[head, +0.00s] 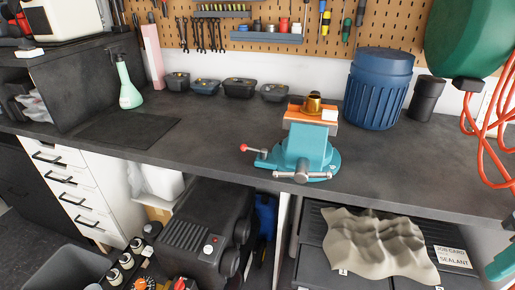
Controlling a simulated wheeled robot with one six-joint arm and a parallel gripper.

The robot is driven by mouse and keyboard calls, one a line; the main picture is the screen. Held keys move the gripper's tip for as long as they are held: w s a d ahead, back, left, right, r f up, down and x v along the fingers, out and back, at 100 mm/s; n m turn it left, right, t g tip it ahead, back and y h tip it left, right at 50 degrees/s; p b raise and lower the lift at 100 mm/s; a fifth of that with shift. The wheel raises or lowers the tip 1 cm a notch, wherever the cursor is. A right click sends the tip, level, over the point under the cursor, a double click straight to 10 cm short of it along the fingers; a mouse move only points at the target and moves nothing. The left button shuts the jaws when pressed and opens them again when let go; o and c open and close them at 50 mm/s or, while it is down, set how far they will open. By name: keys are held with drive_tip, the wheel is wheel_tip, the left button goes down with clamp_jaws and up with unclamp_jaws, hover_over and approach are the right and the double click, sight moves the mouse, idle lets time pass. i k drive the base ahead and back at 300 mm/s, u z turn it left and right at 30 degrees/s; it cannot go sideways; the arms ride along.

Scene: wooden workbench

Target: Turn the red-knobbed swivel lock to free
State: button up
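A teal bench vise (306,148) stands on the dark workbench right of the picture's middle. Its swivel lock, a short lever with a red knob (243,147), sticks out to the left from the vise's base, with the knob at the outer end. The lever looks close to level, slightly raised at the knob. The vise's metal handle bar (302,175) lies across its front. A brass-coloured round part (313,102) sits at the top by the orange jaws. My gripper is not in view.
The workbench (210,140) is clear left of the red knob, up to a dark mat (125,132). A blue ribbed bin (378,88) and a black canister (426,98) stand behind right. A green spray bottle (128,85) and several small trays line the back.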

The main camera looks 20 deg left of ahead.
sight(264, 152)
drive_tip(key=u, duration=0.45)
drive_tip(key=k, duration=0.5)
drive_tip(key=u, duration=1.25)
drive_tip(key=i, duration=0.7)
drive_tip(key=z, duration=0.55)
